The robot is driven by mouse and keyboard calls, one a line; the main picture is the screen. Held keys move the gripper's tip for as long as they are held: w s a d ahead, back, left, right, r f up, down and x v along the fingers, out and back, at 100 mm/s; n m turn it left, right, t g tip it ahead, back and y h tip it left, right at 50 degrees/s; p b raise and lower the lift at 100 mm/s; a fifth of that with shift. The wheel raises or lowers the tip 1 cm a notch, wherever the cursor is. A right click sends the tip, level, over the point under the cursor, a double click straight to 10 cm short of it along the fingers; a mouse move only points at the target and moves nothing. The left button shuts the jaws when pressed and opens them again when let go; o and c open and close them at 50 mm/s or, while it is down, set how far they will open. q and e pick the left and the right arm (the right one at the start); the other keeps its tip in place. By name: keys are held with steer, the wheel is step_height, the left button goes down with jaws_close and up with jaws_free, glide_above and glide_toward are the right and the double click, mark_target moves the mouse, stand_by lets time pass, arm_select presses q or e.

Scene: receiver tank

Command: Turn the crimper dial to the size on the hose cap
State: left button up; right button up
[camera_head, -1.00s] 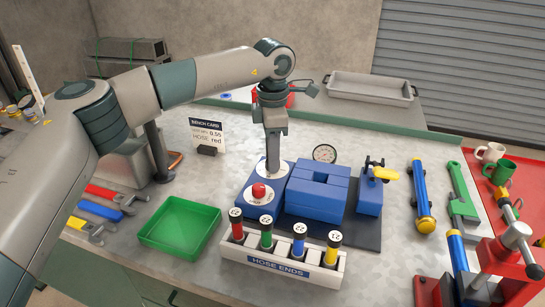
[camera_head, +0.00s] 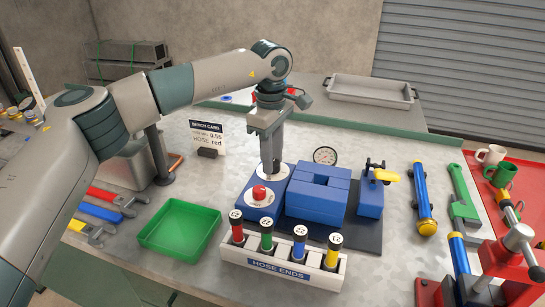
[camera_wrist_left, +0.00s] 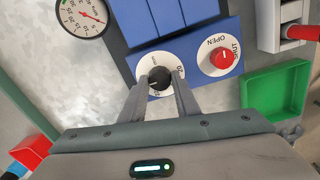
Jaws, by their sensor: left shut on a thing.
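My left gripper (camera_head: 271,163) points down over the blue crimper (camera_head: 318,198) and is shut on the dial's dark knob, which shows between the fingers in the left wrist view (camera_wrist_left: 158,76). The hose ends stand in a white rack: red (camera_head: 237,233), green (camera_head: 266,240), blue (camera_head: 298,246), yellow (camera_head: 333,256). The bench card (camera_head: 207,135) reads "HOSE red".
A green tray (camera_head: 180,228) lies left of the rack. A round gauge (camera_head: 325,156) stands behind the crimper. Wrenches (camera_head: 96,212) lie at the left, and a blue and yellow tool (camera_head: 422,198) and a red vise (camera_head: 507,262) are at the right.

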stand_by(0.3)
arm_select(q)
steer(key=o, duration=1)
steer(key=shift+o, duration=0.2)
steer(key=shift+r, duration=0.1)
step_height(320, 180, up, 17)
steer(key=shift+s+a+r, duration=0.15)
steer(key=shift+s, duration=0.1)
arm_select(e)
steer(key=shift+w+r, duration=0.3)
steer(key=shift+r, duration=0.35)
